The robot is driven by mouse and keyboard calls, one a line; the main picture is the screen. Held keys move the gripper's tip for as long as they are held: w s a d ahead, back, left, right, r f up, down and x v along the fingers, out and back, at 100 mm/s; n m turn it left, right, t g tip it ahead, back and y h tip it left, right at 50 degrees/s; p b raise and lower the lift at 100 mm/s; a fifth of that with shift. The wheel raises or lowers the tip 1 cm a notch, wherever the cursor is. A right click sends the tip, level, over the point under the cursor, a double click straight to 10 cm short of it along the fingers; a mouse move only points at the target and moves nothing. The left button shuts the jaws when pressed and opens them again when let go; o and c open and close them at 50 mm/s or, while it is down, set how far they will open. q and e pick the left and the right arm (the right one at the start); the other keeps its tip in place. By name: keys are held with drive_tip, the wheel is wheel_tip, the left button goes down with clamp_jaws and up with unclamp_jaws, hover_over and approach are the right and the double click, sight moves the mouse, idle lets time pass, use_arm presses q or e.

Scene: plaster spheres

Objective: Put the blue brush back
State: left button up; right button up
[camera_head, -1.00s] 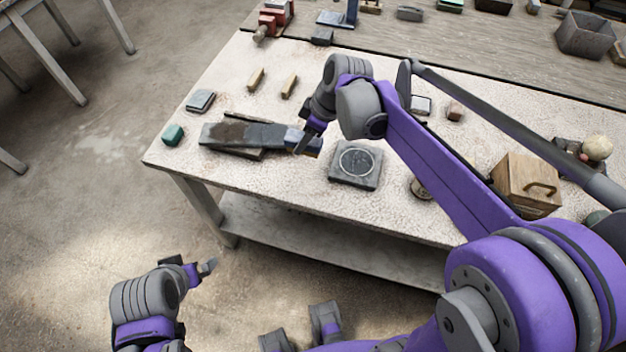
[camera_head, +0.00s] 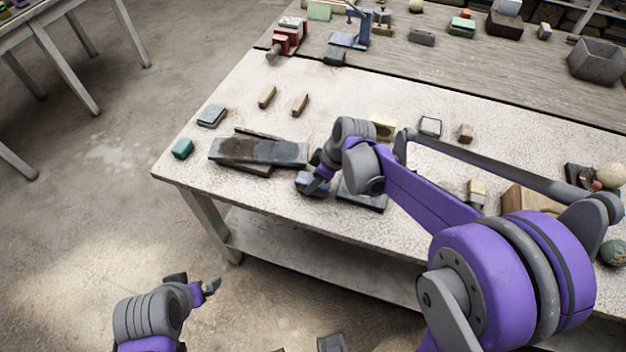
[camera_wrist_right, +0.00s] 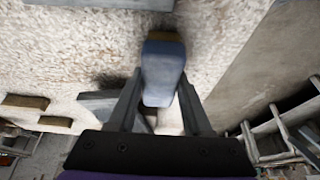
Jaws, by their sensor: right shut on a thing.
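The blue brush (camera_head: 312,184) is a small blue-grey block. My right gripper (camera_head: 318,180) is shut on it near the table's front edge, between the long dark board and the square dark plate. In the right wrist view the brush (camera_wrist_right: 162,72) shows between the two fingers, with a tan strip at its far end. Whether it touches the table is unclear. The long dark board (camera_head: 258,151) lies at the left, with nothing blue on it. My left gripper (camera_head: 207,287) is low over the floor, off the table; its finger gap is not clear.
The square dark plate (camera_head: 362,196) is partly hidden by my right arm. A green block (camera_head: 182,148), a grey block (camera_head: 211,116) and two wooden pieces (camera_head: 267,97) lie at the left. A wooden box (camera_head: 525,200) stands at the right. The table's front left corner is bare.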

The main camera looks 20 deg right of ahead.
drive_tip(key=shift+f, duration=0.15)
drive_tip(key=o, duration=1.2)
drive_tip(key=shift+r, duration=0.35)
drive_tip(key=v, duration=1)
drive_tip(key=shift+s+d+r+p, duration=0.15)
drive_tip(key=shift+d+r+p, duration=0.05)
drive_tip(key=shift+p, duration=0.15)
drive_tip(key=shift+s+d+r, duration=0.1)
drive_tip(key=shift+r, duration=0.2)
drive_tip(key=s+f+m+t+h, duration=0.1)
drive_tip(key=s+f+m, duration=0.1)
drive_tip(key=s, duration=0.4)
drive_tip(key=s+f+m+t+h, duration=0.1)
drive_tip(key=s+f+m, duration=0.1)
drive_tip(key=s+m, duration=0.3)
drive_tip(key=s+d+f+m+t+h, duration=0.1)
drive_tip(key=s+f+m, duration=0.1)
drive_tip(key=s+m, duration=0.2)
drive_tip(key=shift+s+f+h, duration=0.15)
drive_tip(key=shift+s+f, duration=0.05)
drive_tip(key=shift+s, duration=0.6)
drive_tip(key=shift+s+f+h, duration=0.15)
drive_tip(key=shift+s+f, duration=0.05)
drive_tip(key=shift+s, duration=0.6)
